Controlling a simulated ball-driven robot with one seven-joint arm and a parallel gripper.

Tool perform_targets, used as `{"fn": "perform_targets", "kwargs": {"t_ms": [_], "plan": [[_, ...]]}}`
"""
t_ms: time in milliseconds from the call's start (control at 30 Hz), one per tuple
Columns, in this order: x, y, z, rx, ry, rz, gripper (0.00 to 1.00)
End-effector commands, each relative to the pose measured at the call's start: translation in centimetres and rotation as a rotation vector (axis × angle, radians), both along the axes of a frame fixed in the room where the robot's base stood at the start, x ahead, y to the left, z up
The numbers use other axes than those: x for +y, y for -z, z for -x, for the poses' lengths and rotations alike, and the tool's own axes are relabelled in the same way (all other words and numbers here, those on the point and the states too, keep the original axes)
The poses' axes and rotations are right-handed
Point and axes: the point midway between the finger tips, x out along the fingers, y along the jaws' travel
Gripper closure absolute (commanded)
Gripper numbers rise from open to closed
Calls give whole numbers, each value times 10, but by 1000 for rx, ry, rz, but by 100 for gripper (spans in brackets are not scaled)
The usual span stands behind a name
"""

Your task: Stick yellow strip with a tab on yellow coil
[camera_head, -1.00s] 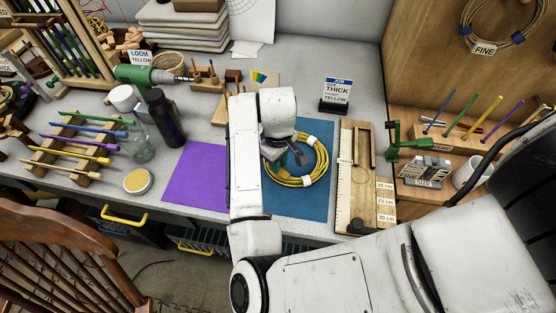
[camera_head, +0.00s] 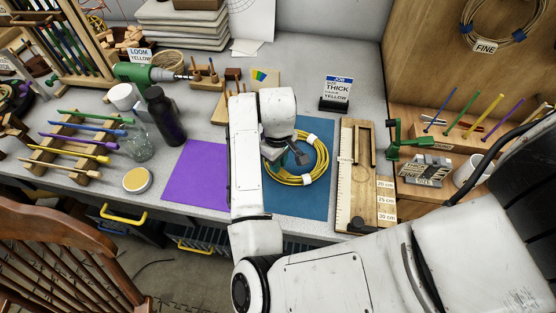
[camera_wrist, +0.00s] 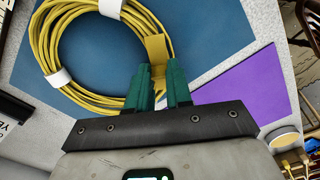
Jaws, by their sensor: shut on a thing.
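The yellow coil (camera_head: 321,167) lies on the blue mat (camera_head: 312,205), bound with white bands. In the wrist view the coil (camera_wrist: 42,45) fills the upper left, with two white bands in sight. My gripper (camera_wrist: 159,75) has green fingers, shut on a yellow strip with a flat tab (camera_wrist: 157,48). The strip overlaps the coil's right-hand side in the wrist view; whether it touches the strands I cannot tell. In the head view my gripper (camera_head: 300,158) is over the coil's inner area, and the strip is too small to make out.
A wooden ruler board (camera_head: 347,200) stands right of the mat, and a purple mat (camera_head: 195,180) lies left. The job card (camera_head: 337,92) reads thick, yellow. A rack of coloured strips (camera_head: 75,150) and a black bottle (camera_head: 163,115) are further left.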

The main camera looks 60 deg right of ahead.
Motion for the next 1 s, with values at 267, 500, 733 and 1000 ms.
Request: {"fn": "perform_targets", "kwargs": {"t_ms": [267, 500, 733, 1000], "plan": [[0, 3, 0, 0, 0, 0, 100], [0, 6, 0, 0, 0, 0, 100], [0, 6, 0, 0, -1, 0, 100], [0, 6, 0, 0, 0, 0, 100]]}}
